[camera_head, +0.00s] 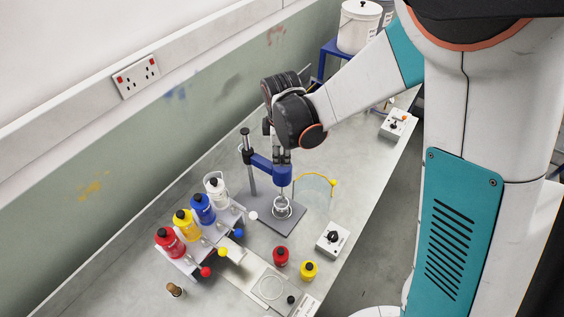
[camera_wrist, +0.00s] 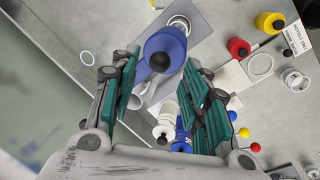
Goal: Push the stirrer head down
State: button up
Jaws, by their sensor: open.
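The blue stirrer head (camera_head: 281,174) sits on an upright post above a grey base plate (camera_head: 290,222). A small metal cup (camera_head: 282,208) stands on the plate below it. In the wrist view the blue head (camera_wrist: 168,46) shows from above, with a black knob on top. My gripper (camera_head: 281,156) points down right over the head. In the wrist view my gripper (camera_wrist: 160,65) is open, with its green-sided fingers to either side of the head and knob. I cannot tell whether the fingers touch the head.
A rack (camera_head: 233,219) of red, yellow, blue and white bottles stands left of the stirrer. A red pot (camera_head: 281,257), a yellow pot (camera_head: 309,269) and a control box (camera_head: 333,239) stand in front. A clear curved guard (camera_head: 316,184) with a yellow knob is on the right.

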aim_at(282, 157)
jog(key=shift+w+f+b, duration=0.2)
jog(key=shift+f+b, duration=0.15)
jog(key=shift+f, duration=0.55)
jog(key=shift+w+f+b, duration=0.15)
jog(key=shift+f+b, duration=0.15)
jog(key=shift+f, duration=0.6)
grip_shut()
